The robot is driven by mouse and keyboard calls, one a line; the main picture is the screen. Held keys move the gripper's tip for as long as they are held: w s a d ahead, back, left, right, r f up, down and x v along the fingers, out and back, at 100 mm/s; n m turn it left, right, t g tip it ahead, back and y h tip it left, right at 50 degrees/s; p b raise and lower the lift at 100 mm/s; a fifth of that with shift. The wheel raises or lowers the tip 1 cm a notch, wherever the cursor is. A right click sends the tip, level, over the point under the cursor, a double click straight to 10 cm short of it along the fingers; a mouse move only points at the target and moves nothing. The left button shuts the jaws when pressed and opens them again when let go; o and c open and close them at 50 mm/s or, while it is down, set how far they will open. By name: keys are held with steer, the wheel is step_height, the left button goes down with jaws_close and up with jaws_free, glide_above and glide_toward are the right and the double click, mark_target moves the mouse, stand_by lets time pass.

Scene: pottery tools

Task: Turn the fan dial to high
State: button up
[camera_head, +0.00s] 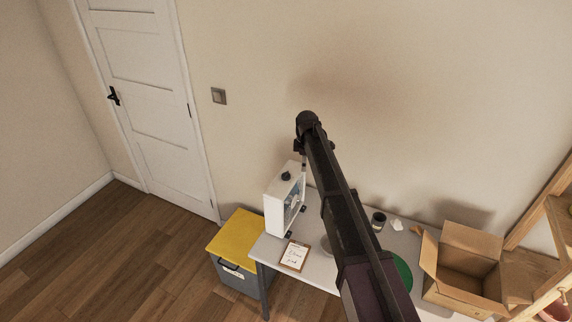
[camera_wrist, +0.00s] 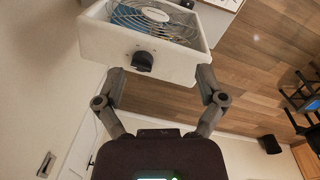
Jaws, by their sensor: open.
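The white box fan (camera_head: 278,200) stands on the left end of the table, with its black dial (camera_head: 286,175) on its top face. In the wrist view the fan (camera_wrist: 108,40) is at the top, with its wire grille showing and the black dial (camera_wrist: 143,61) facing me. My gripper (camera_wrist: 160,76) is open and empty, with its fingers spread to either side of the dial. The fingertips appear close to the fan's edge; I cannot tell whether they touch it. In the head view my gripper (camera_head: 304,158) is beside the fan's top, partly hidden by my arm. The dial's setting is too small to read.
The table (camera_head: 322,271) also holds a clipboard (camera_head: 293,256), a dark cup (camera_head: 378,220), a green disc (camera_head: 402,270) and an open cardboard box (camera_head: 461,290). A yellow-lidded bin (camera_head: 236,235) stands left of it. The wall is close behind.

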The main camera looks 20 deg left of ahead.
mark_target(286, 173)
steer(key=w+a+r+n+p, duration=0.1)
steer(key=a+r+n+p, duration=0.1)
steer(key=a, duration=0.5)
steer(key=shift+a+r+n, duration=0.35)
steer(key=shift+r+n, duration=0.05)
steer(key=shift+r, duration=0.25)
steer(key=shift+w+f, duration=0.1)
steer(key=shift+f, duration=0.05)
steer(key=f+b, duration=0.9)
steer(key=w+f+b, duration=0.1)
steer(key=f+b, duration=0.3)
steer(key=shift+a+f+b, duration=0.2)
steer(key=shift+a+b, duration=0.05)
steer(key=shift+b, duration=0.1)
steer(key=c, duration=1.1)
